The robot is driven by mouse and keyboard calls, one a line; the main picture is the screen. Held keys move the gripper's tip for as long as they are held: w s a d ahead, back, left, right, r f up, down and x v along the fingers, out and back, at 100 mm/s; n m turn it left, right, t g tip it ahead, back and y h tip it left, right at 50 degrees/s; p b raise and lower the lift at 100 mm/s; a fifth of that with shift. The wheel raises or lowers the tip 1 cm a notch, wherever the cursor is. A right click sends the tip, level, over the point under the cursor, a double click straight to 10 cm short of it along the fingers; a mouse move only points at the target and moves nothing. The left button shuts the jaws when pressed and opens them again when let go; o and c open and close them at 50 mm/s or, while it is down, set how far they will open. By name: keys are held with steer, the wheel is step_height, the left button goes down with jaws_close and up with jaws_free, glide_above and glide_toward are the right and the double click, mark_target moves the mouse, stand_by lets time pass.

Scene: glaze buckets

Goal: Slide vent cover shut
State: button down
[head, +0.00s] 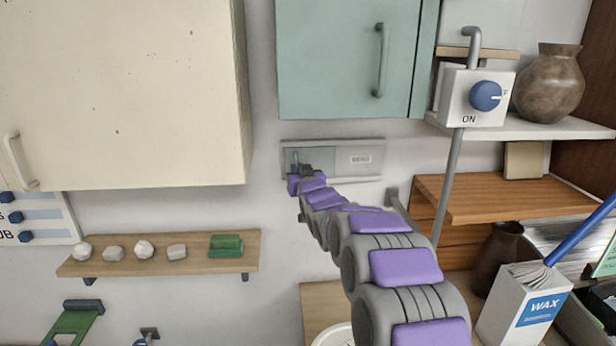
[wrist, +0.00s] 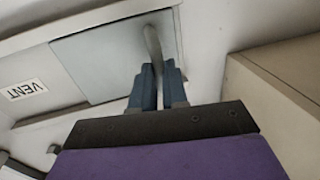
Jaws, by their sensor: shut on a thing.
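The vent (head: 334,146) is a long, pale grey wall unit below the teal cabinet. Its label (head: 360,159) is on the right half, and reads VENT in the wrist view (wrist: 25,90). The cover (wrist: 100,65) is a smooth grey panel at the unit's left end in the head view, with a slim upright handle (wrist: 152,42). My gripper (wrist: 161,68) is shut on this handle, its blue fingers on either side. In the head view my gripper (head: 300,170) is small and partly hidden by my wrist. No dark opening shows.
The cream cabinet (head: 120,95) hangs close on the left, its side also near my gripper in the wrist view (wrist: 285,95). The teal cabinet (head: 345,60) is above. A wooden shelf (head: 205,258) with stones is lower left. A switch box (head: 460,95) is right.

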steer(key=shift+r, duration=0.1)
steer(key=c, duration=1.5)
jaws_free()
steer(key=shift+d, duration=0.1)
steer(key=o, duration=0.3)
steer(key=shift+a, duration=0.4)
steer(key=shift+o, duration=0.3)
steer(key=shift+a, duration=0.35)
steer(key=s+d, duration=0.4)
steer(key=s, duration=1.3)
steer(key=shift+d, duration=0.2)
steer(key=shift+f, duration=0.25)
